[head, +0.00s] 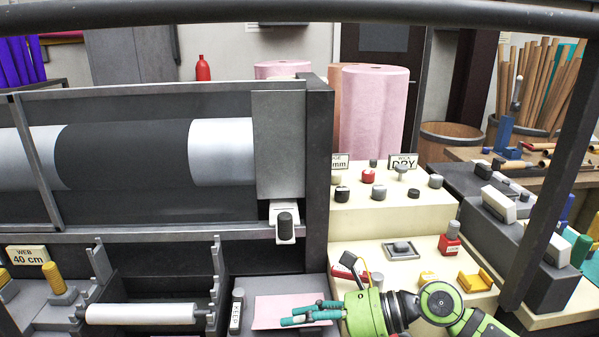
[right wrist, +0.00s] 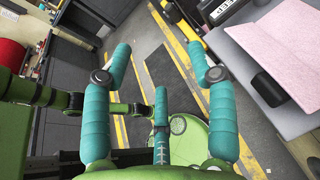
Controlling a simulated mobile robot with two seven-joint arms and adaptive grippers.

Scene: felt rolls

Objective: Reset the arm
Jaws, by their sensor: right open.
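My right arm (head: 440,300), green and black, comes in at the bottom right of the head view. Its right gripper (head: 305,314) has teal fingers and appears over or beside a pink felt sheet (head: 268,312) on a grey surface. In the right wrist view, the right gripper (right wrist: 160,62) is open, its teal fingers spread with nothing between them. Grey floor with yellow lines shows beyond the fingers. The pink sheet (right wrist: 280,48) lies to the right, apart from the fingers there. My left gripper is in neither view.
A cream stepped panel with knobs (head: 392,208) stands behind my right arm. A dark roll machine (head: 130,165) fills the left. A white roller (head: 140,314) lies at the front left. A dark post (head: 553,190) rises at the right.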

